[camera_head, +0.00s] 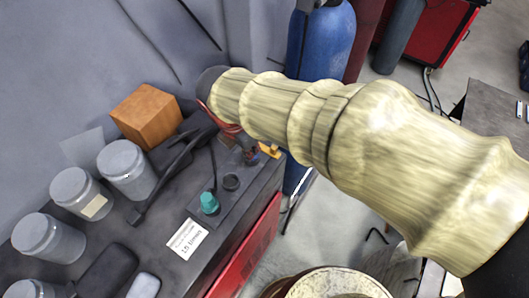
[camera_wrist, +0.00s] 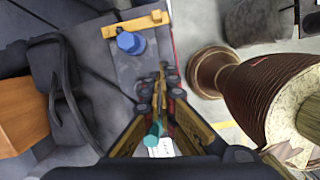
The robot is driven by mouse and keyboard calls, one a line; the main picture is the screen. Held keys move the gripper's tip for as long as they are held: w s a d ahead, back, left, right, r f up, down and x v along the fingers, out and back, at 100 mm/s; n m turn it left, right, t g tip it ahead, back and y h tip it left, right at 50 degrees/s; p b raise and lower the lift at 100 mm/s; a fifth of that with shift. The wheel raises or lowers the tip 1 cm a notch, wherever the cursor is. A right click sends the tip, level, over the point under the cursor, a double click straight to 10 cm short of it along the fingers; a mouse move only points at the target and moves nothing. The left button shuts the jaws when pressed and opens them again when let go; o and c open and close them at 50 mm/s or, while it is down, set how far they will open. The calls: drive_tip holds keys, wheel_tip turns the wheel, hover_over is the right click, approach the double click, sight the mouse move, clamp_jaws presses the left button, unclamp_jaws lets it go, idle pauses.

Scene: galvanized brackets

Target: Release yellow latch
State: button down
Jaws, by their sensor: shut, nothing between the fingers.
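A yellow latch bar (camera_wrist: 135,23) lies across the far end of a grey plate at the top of the wrist view, with a blue knob (camera_wrist: 130,43) just in front of it. In the head view a small yellow part (camera_head: 270,151) shows beneath my arm, and the arm hides most of that area. My gripper (camera_wrist: 163,72) is shut and empty. Its tips appear below and to the right of the blue knob in the wrist view, with no visible grip on the latch. The height gap cannot be told.
A teal knob (camera_head: 209,203) and a black round part (camera_head: 231,181) stand on the same bench. An orange-brown box (camera_head: 146,115) and several grey jars (camera_head: 126,168) stand to the left. A brown ribbed drum (camera_wrist: 275,95) is at the right in the wrist view.

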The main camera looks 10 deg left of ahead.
drive_tip(key=shift+d+n, duration=0.1)
drive_tip(key=shift+n, duration=0.9)
drive_tip(key=w+d+f, duration=0.2)
drive_tip(key=w+f, duration=0.4)
drive_tip(key=f, duration=0.3)
drive_tip(key=shift+d+f+p, duration=0.2)
drive_tip(key=shift+f+p, duration=0.1)
drive_tip(key=shift+f, duration=0.1)
